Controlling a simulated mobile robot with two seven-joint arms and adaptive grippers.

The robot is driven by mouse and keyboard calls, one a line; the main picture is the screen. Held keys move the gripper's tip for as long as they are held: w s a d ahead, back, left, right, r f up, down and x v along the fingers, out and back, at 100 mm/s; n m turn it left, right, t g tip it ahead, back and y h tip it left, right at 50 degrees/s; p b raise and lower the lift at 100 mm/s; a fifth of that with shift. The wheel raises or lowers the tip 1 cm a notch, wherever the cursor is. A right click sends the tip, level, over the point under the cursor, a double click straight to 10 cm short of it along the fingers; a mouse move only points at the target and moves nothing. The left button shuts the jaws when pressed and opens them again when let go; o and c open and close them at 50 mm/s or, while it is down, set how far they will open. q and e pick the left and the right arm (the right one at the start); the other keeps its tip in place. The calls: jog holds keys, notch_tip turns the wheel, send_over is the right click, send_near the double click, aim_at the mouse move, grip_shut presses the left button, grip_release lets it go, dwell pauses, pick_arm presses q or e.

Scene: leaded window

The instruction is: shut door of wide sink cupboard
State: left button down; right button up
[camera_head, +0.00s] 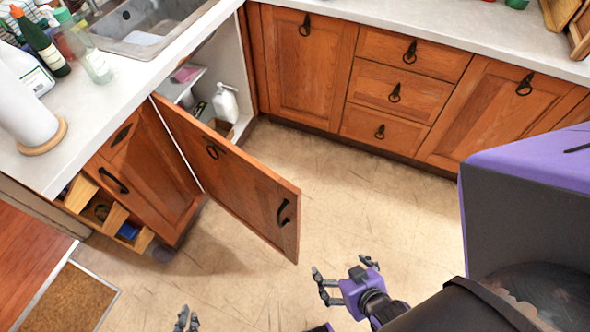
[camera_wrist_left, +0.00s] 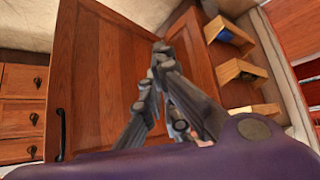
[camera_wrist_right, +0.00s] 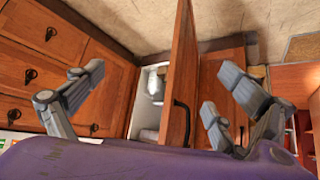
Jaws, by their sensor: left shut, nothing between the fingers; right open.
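The sink cupboard door (camera_head: 235,172), a brown wooden panel with black pulls, stands wide open, swung out over the floor. The cupboard's inside (camera_head: 212,75) shows a white bottle (camera_head: 225,102) and a shelf. My left gripper (camera_head: 184,318) is at the bottom edge of the head view, apart from the door. In the left wrist view its fingers (camera_wrist_left: 160,55) are shut and empty, with the door's face (camera_wrist_left: 105,75) behind them. My right gripper (camera_head: 318,284) is open and empty, right of the door's free edge. In the right wrist view the door (camera_wrist_right: 180,70) appears edge-on between the spread fingers (camera_wrist_right: 158,84).
A drawer unit (camera_head: 402,85) and closed cupboards line the back. The sink (camera_head: 150,30) and a worktop with bottles and a paper roll (camera_head: 25,100) are at the left. Open wooden racks (camera_head: 105,213) sit below. The floor (camera_head: 350,190) right of the door is clear.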

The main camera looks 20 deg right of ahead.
pick_arm(q)
jog(key=w+d+f+m+h+b, duration=0.2)
jog(key=w+d+f+m+b, duration=0.1)
jog(key=w+f+b, duration=0.25)
pick_arm(e)
jog(key=s+f+g+b, duration=0.3)
jog(key=s+f+b, duration=0.2)
jog(key=s+f, duration=0.7)
pick_arm(q)
jog(key=m+h+b, duration=0.7)
jog(key=m+h, duration=0.2)
jog(key=h, duration=0.4)
send_near(275, 207)
jog(key=shift+t, duration=0.3)
jog(key=x, duration=0.7)
jog(key=shift+f, duration=0.35)
pick_arm(e)
jog(key=w+f+t, duration=0.1)
jog(key=w+f, duration=0.3)
jog(key=w, duration=0.2)
jog(key=shift+f, duration=0.35)
pick_arm(q)
jog(key=shift+a, duration=0.1)
jog(key=shift+n, duration=0.3)
